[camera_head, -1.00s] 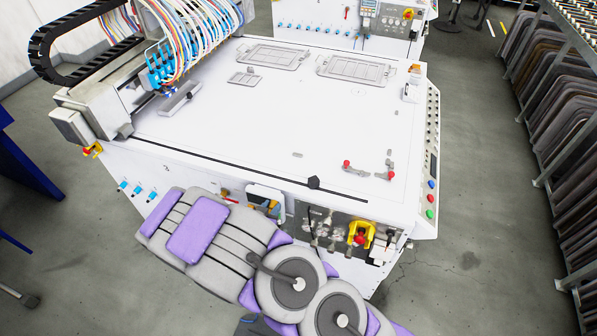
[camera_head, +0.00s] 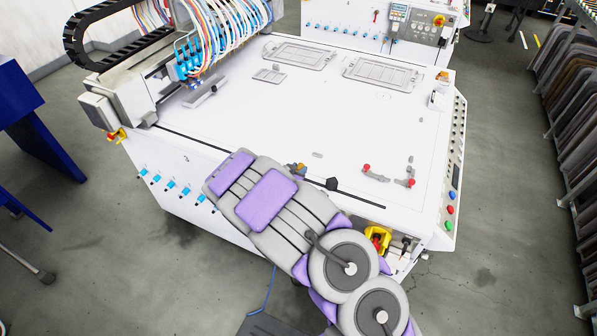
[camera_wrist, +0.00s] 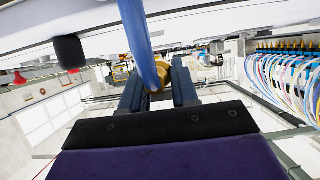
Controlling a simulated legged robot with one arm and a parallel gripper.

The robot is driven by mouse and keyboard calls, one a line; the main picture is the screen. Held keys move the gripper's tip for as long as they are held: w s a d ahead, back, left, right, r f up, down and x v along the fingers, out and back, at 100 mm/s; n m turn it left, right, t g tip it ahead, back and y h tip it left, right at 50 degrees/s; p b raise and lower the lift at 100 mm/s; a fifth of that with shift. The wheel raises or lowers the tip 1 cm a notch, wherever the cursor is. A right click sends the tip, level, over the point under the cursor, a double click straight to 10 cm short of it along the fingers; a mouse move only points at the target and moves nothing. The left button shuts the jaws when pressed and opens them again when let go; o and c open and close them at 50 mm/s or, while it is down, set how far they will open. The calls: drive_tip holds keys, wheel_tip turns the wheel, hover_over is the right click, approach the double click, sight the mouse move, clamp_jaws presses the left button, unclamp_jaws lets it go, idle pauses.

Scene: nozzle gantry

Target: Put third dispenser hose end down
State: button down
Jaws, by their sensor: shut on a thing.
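In the wrist view, my gripper (camera_wrist: 156,80) is shut on the brass-coloured hose end (camera_wrist: 152,72). The blue hose (camera_wrist: 138,35) rises from it to the top of the picture. In the head view, my arm hides most of the gripper. A small brass-coloured bit (camera_head: 298,168) shows past the arm's far end, at the front edge of the white machine top (camera_head: 300,125). A thin blue hose (camera_head: 268,290) hangs down to the floor behind my arm.
The nozzle gantry (camera_head: 190,65) with many coloured hoses stands at the machine's back left. Several blue fittings (camera_head: 172,188) line the front panel. A black knob (camera_head: 332,184) and red-tipped clamps (camera_head: 388,176) are near the front edge. The middle of the top is clear.

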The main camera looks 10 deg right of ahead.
sight(298, 170)
drive_tip(key=w, duration=0.3)
drive_tip(key=shift+w+d+f, duration=0.1)
drive_tip(key=shift+w+f, duration=0.1)
drive_tip(key=shift+d, duration=0.15)
drive_tip(key=f, duration=0.1)
drive_tip(key=f+b, duration=0.1)
drive_tip(key=f, duration=0.1)
drive_tip(key=shift+d, duration=0.25)
drive_tip(key=shift+f+b, duration=0.3)
drive_tip(key=shift+b, duration=0.05)
drive_tip(key=shift+a+r, duration=0.1)
drive_tip(key=shift+a, duration=0.05)
drive_tip(key=shift+a, duration=0.1)
drive_tip(key=shift+f, duration=0.35)
drive_tip(key=shift+f, duration=0.25)
